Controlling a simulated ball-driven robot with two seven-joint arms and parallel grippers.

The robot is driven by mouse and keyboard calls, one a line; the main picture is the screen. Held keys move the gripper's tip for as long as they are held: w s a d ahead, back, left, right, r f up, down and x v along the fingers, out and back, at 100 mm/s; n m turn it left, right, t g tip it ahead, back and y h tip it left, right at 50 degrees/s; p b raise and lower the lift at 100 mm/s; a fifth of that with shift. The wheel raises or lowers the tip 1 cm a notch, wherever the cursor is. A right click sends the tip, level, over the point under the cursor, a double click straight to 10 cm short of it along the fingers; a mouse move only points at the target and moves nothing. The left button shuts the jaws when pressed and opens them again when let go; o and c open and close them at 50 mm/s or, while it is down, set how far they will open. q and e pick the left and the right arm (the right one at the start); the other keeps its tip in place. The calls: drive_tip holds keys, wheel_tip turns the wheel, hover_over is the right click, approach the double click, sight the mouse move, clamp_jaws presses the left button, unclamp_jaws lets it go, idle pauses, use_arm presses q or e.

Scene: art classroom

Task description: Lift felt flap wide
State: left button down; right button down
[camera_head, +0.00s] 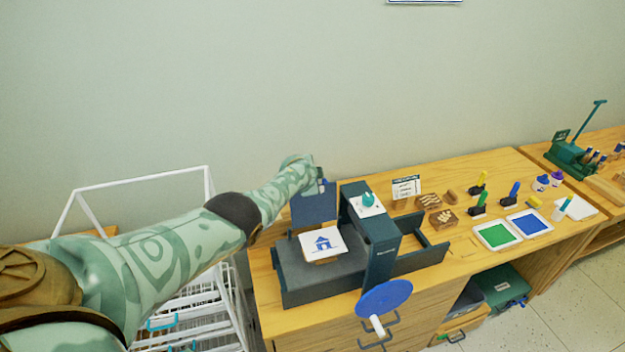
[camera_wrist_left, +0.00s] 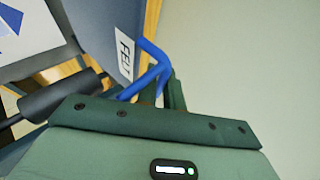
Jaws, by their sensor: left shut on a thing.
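The felt flap (camera_head: 314,208) is a blue panel that stands raised behind the bed of a dark teal printing press (camera_head: 384,240). In the left wrist view the flap (camera_wrist_left: 108,28) bears a white FELT label, with a bent blue handle (camera_wrist_left: 152,62) at its edge. My left gripper (camera_head: 320,184) is at the flap's top edge, shut on the handle; the fingertips are mostly hidden. A white card with a blue house print (camera_head: 323,242) lies on the grey press bed (camera_head: 290,268). My right gripper is not in view.
A blue crank wheel (camera_head: 384,298) sticks out in front of the press. To the right are carved blocks (camera_head: 443,219), ink bottles, a green pad (camera_head: 497,235) and a blue pad (camera_head: 529,223). A white wire rack (camera_head: 210,300) stands left of the bench.

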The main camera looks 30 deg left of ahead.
use_arm(q)
drive_tip(key=shift+a+f, duration=0.15)
drive_tip(key=shift+f, duration=0.1)
idle(0.3)
drive_tip(key=c, duration=1.5)
unclamp_jaws()
drive_tip(key=shift+c, duration=0.2)
drive_tip(key=shift+r+p, duration=0.15)
drive_tip(key=shift+p, duration=0.15)
drive_tip(key=p+v, duration=0.9)
drive_tip(key=v, duration=0.7)
